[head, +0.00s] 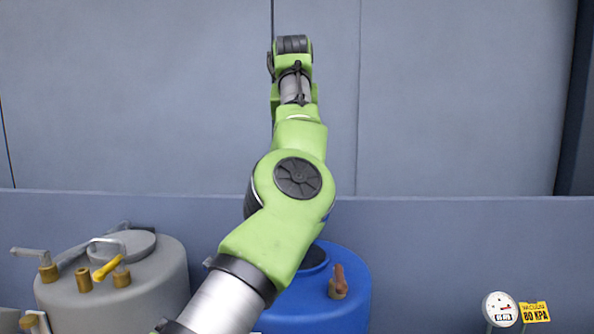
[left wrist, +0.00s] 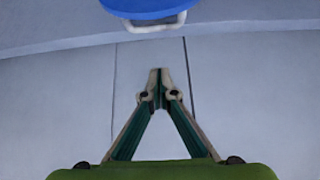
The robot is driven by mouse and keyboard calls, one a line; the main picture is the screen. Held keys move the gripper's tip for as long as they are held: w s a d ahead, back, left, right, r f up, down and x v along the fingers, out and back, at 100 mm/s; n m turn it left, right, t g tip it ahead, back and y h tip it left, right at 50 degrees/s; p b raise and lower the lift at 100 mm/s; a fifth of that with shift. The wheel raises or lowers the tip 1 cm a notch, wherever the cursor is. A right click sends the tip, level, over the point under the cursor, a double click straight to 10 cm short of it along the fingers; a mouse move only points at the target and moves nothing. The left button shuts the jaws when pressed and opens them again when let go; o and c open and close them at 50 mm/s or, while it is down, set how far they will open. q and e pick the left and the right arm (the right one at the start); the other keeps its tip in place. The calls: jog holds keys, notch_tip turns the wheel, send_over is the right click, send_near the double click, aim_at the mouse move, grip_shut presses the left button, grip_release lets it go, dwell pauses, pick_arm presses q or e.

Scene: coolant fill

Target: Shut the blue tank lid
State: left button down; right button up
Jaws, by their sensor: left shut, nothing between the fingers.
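The blue tank (head: 345,300) stands at the bottom middle in the head view, partly hidden behind my left arm. Part of a dark round opening rim (head: 314,262) shows on its top. In the left wrist view, the blue lid (left wrist: 150,7) with a pale handle (left wrist: 154,25) shows at the top edge, cut off by the frame. My left gripper (left wrist: 160,75) is shut and empty, its fingertips together below the handle in the picture and apart from it. In the head view the arm reaches up over the tank; its fingers cannot be made out. My right gripper is not in view.
A grey tank (head: 150,285) with a round lid (head: 122,246) and brass fittings stands at the left. A brown valve (head: 338,284) rises from the blue tank's top. A gauge (head: 500,309) and yellow tag (head: 534,312) are at the right. A grey wall (head: 450,110) stands behind.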

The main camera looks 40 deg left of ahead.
pick_arm(q)
jog(key=p+x, duration=0.2)
jog(key=x, duration=0.6)
jog(key=s+d, duration=0.1)
jog(key=s+d+f, duration=0.1)
jog(key=s, duration=0.1)
jog(key=shift+d, duration=0.3)
jog(key=shift+s, duration=0.1)
